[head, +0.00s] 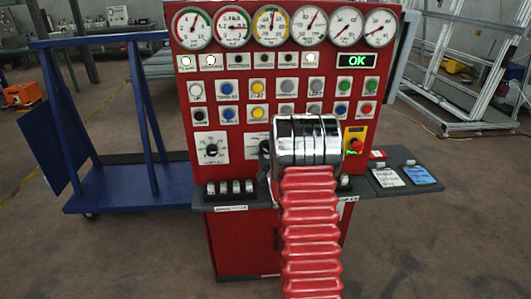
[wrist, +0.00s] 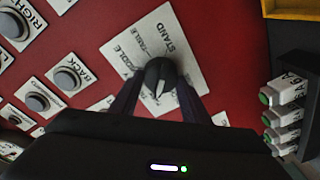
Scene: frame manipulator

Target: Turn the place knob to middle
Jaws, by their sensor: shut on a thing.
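The place knob (wrist: 161,74) is black with a white pointer mark, on a white label plate (wrist: 187,72) on the red panel. Words on the plate include "TABLE", "STAND" and one partly hidden word ending like "DDLE". My gripper (wrist: 160,84) is shut on the knob, one dark finger on each side. In the wrist view the white mark on the knob points down toward the gripper body. In the head view the knob (head: 264,148) is mostly hidden behind my arm, with its plate (head: 251,145) showing at the left; the gripper is hidden there.
The red panel (head: 180,75) carries gauges, rows of buttons and a green "OK" display (head: 357,61). Another knob (head: 212,150) is left of the gripped one. An emergency stop (head: 355,145) is to the right.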

